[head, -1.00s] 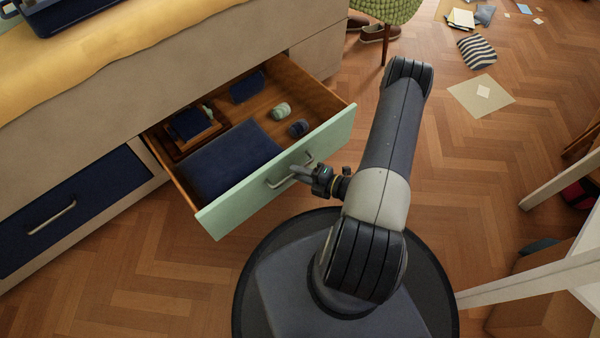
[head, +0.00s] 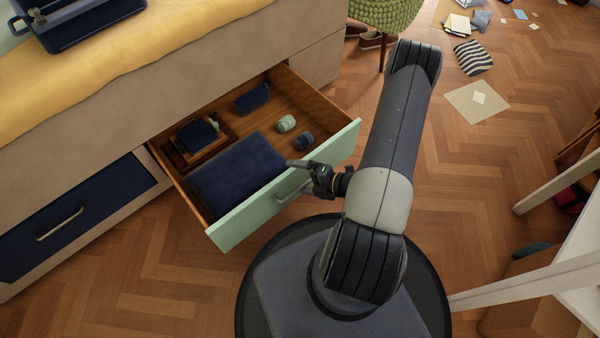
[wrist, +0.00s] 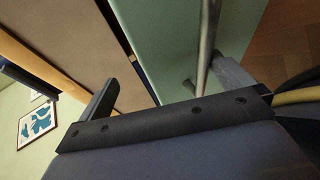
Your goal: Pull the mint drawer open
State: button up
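The mint drawer (head: 336,151) stands pulled out of the bed base, its inside showing from above. Its pale metal bar handle (head: 290,194) is on the front panel, and the handle also shows in the wrist view (wrist: 206,40). My gripper (head: 300,165) is at the drawer front, by the right part of the handle and near the panel's top edge. In the wrist view my gripper's fingers (wrist: 168,88) are wide apart. The bar passes close to the right finger; I cannot tell whether they touch. Nothing is clamped between the fingers.
The drawer holds a folded navy cloth (head: 235,172), a wooden tray (head: 178,158), a navy item (head: 253,97) and two small rolls (head: 286,123). A shut navy drawer (head: 85,205) is at left. A white-legged table (head: 530,282) stands at right. Floor lies clear left of my base.

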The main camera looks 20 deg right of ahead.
jog(key=r, duration=0.2)
jog(key=w+r+t, duration=0.1)
jog(key=r+t+y, duration=0.1)
jog(key=r, duration=0.1)
jog(key=shift+w+a+r, duration=0.1)
jog(key=shift+w+r, duration=0.15)
jog(key=shift+r, duration=0.1)
jog(key=f, duration=0.1)
jog(key=s+f+g, duration=0.1)
jog(key=f, duration=0.1)
jog(key=s+f+g+h, duration=0.1)
jog(key=shift+f, duration=0.4)
jog(key=shift+v, duration=1.15)
jog(key=shift+s+d+f, duration=0.15)
jog(key=shift+s+d, duration=0.3)
jog(key=shift+d, duration=0.05)
jog(key=c, duration=1.1)
jog(key=shift+o, duration=0.2)
jog(key=s+d+r+p, duration=0.1)
jog(key=s+d+p, duration=0.1)
jog(key=s+d, duration=0.3)
jog(key=shift+s+d, duration=0.35)
jog(key=shift+s, duration=0.55)
jog(key=shift+r, duration=0.1)
